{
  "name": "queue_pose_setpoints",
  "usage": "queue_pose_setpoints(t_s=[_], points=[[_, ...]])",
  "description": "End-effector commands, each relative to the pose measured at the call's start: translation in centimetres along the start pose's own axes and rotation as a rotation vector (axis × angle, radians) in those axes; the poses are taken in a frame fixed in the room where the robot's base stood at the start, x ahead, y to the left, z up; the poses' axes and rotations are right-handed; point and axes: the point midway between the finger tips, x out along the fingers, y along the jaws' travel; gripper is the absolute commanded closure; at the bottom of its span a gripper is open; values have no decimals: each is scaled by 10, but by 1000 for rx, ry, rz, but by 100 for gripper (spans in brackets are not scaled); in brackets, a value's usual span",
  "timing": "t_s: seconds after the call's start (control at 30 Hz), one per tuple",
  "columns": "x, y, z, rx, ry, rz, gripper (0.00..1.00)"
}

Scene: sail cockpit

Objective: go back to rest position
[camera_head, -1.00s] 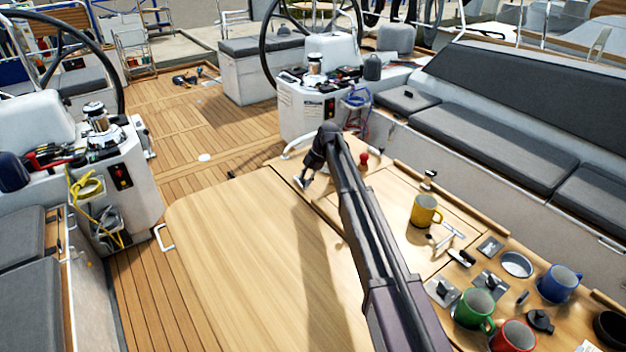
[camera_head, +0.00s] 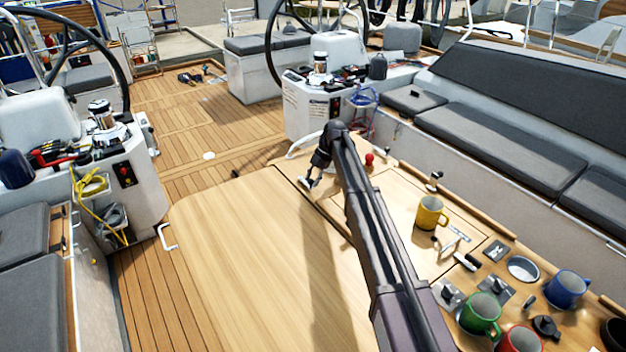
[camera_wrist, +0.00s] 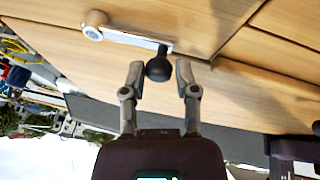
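My gripper (camera_head: 310,182) hangs over the far part of the wooden cockpit table (camera_head: 235,235), at the end of my extended arm. In the wrist view my gripper (camera_wrist: 160,75) is open, its two grey fingers apart. A black ball knob (camera_wrist: 158,68) on a metal handle (camera_wrist: 130,37) shows between the fingertips, with a gap to each finger. I cannot tell its exact depth from the fingers. Nothing appears held. My arm hides part of the table.
On the table's right part stand a yellow mug (camera_head: 431,213), a green mug (camera_head: 481,314), a blue mug (camera_head: 566,289) and a red mug (camera_head: 519,340). A red knob (camera_head: 369,158) is just right of my arm. The table's left part is clear.

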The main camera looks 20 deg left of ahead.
Motion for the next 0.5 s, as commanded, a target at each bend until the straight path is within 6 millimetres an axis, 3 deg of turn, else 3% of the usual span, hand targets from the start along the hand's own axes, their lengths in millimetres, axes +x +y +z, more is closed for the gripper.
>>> queue_pose_setpoints(t_s=[0.03,0.07,0.5], points=[[0,0,0,0,0,0,39],[0,0,0,0,0,0,31],[1,1,-2,-1,2,2,31]])
